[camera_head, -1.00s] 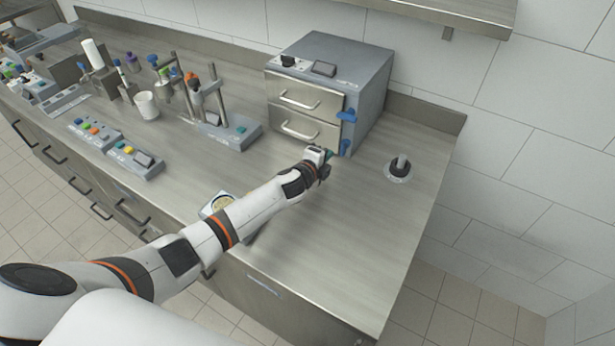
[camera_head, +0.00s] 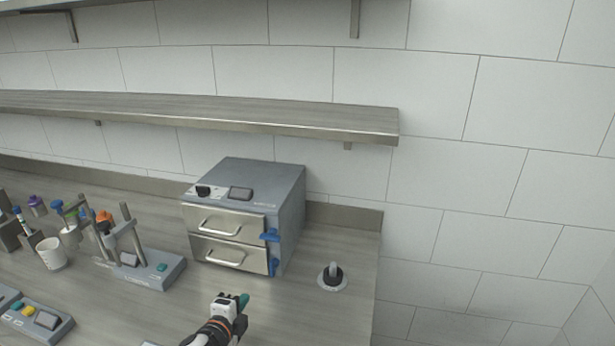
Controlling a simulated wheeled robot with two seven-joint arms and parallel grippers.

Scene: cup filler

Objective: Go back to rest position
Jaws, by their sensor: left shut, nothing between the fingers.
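My left gripper (camera_head: 240,303) shows at the bottom of the head view, over the bench top. It is shut and empty, with its teal fingertips together. It is in front of the grey two-drawer box (camera_head: 285,214) and apart from it. Both drawers (camera_head: 228,255) look closed, with blue latches (camera_head: 271,236) at their right side. Most of my left arm is out of the frame below. My right gripper is not in view.
A cup filler stand (camera_head: 150,270), a white cup (camera_head: 52,254) and a button box (camera_head: 36,320) are on the left. A round black-handled fitting (camera_head: 332,277) is right of the box. A shelf (camera_head: 200,113) hangs above. The bench ends at the right.

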